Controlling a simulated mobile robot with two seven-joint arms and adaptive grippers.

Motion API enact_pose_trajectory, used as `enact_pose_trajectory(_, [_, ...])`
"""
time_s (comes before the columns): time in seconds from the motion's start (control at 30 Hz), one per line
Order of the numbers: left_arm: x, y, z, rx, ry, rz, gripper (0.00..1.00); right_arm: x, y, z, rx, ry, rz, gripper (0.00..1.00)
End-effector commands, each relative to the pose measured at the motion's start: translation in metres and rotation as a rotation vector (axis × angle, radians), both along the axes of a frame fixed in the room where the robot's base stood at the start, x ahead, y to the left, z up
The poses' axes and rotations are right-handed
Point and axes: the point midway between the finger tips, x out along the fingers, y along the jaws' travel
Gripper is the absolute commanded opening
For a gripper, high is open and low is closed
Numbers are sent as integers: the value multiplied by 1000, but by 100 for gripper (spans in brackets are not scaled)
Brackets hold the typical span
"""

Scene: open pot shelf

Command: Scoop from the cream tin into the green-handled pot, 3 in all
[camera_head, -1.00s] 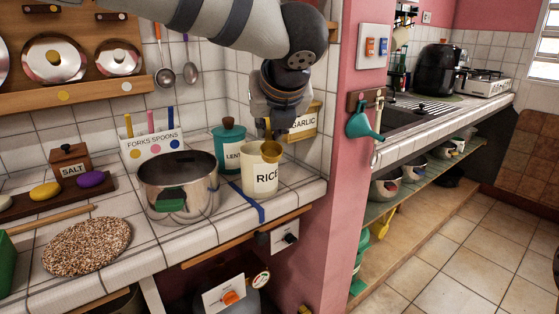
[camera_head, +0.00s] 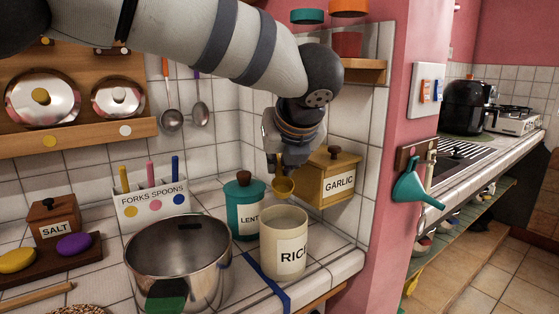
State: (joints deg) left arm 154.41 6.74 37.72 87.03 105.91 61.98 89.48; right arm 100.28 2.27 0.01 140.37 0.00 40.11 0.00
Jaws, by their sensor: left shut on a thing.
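The cream tin (camera_head: 283,250), labelled RICE, stands open near the counter's right end. The steel pot (camera_head: 180,262) with a green handle (camera_head: 166,298) stands to its left, and its visible inside looks empty. My left gripper (camera_head: 285,172) comes in from above and is shut on a small yellow scoop (camera_head: 283,189). The scoop hangs just above and behind the tin's rim; I cannot tell what is in it. My right gripper is not in view.
A teal LENT tin (camera_head: 243,208) stands behind and left of the cream tin. A blue line (camera_head: 265,280) runs between pot and tin. The pink wall (camera_head: 399,110) bounds the right.

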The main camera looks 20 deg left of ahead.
Motion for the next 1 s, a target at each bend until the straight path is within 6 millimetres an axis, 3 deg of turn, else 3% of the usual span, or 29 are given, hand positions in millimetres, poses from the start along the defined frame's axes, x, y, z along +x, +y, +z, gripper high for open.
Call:
enact_pose_trajectory(0.53, [-10, -5, -59, 1, 2, 1, 0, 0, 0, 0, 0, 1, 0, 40])
enact_pose_trajectory(1.0, [-10, -5, -73, -1, 7, 0, 0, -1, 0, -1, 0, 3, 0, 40])
